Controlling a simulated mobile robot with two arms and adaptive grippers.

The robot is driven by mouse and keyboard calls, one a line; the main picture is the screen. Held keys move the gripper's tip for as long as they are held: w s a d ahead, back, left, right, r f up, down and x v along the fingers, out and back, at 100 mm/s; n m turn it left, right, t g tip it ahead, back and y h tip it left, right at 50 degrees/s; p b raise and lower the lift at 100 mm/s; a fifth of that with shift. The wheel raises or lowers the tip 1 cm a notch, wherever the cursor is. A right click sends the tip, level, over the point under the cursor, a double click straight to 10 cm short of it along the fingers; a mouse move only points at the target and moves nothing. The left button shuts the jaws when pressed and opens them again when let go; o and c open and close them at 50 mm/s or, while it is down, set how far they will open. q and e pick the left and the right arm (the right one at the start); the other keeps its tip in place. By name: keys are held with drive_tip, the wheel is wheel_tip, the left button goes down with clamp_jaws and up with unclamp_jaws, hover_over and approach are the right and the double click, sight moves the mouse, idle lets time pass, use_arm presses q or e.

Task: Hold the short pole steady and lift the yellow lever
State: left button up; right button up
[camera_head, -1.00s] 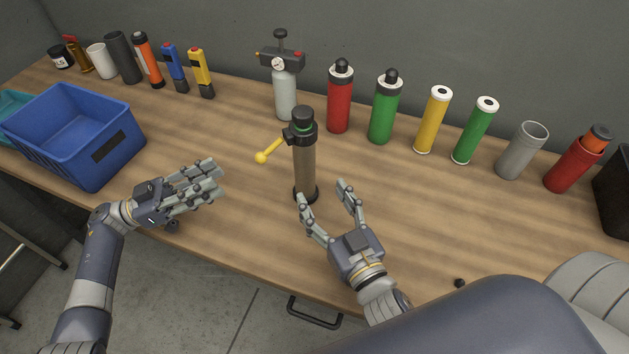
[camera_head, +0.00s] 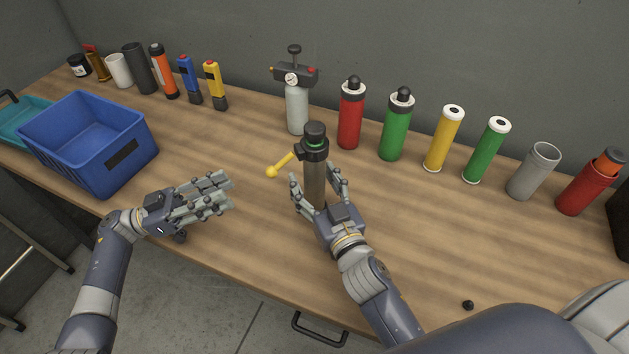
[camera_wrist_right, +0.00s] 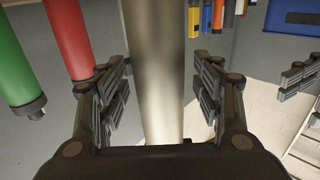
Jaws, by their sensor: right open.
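The short pole (camera_head: 314,180) stands upright on the bench, with a dark cap and a black collar at its top. The yellow lever (camera_head: 281,165) sticks out from the collar to the left and slopes down to a ball end. My right gripper (camera_head: 318,188) is open, with its fingers on either side of the pole's lower part. In the right wrist view the pole (camera_wrist_right: 160,70) runs between the open fingers (camera_wrist_right: 165,95), with gaps on both sides. My left gripper (camera_head: 228,190) is left of the pole, apart from the lever; its fingers overlap, hiding any gap.
A blue bin (camera_head: 85,150) stands at the left. A grey bottle with a gauge (camera_head: 297,108), a red bottle (camera_head: 351,118) and a green bottle (camera_head: 396,130) stand behind the pole.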

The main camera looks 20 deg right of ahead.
clamp_jaws()
use_arm(q)
drive_tip(key=shift+w, duration=0.1)
drive_tip(key=c, duration=0.8)
drive_tip(key=w+d+r+m+t, duration=0.2)
drive_tip(key=w+d+r+t, duration=0.1)
drive_tip(key=w+r+t, duration=0.1)
drive_tip(key=shift+r+m+t, duration=0.3)
drive_tip(key=shift+r+t, duration=0.15)
drive_tip(key=shift+t, duration=0.75)
drive_tip(key=s+d+r+m+t+y, duration=0.2)
drive_tip(key=d+r+t+y, duration=0.25)
drive_tip(key=t, duration=0.45)
drive_tip(key=s+f+m+g+y, duration=0.1)
drive_tip(key=s+f+m+y, duration=0.1)
drive_tip(key=s, duration=0.6)
drive_tip(key=s+d+f+m+y, duration=0.1)
drive_tip(key=s+f+m+y, duration=0.2)
drive_tip(key=s, duration=0.5)
drive_tip(key=shift+s+d+m+g, duration=0.15)
drive_tip(key=shift+d+m+g, duration=0.05)
drive_tip(key=shift+m+g, duration=0.2)
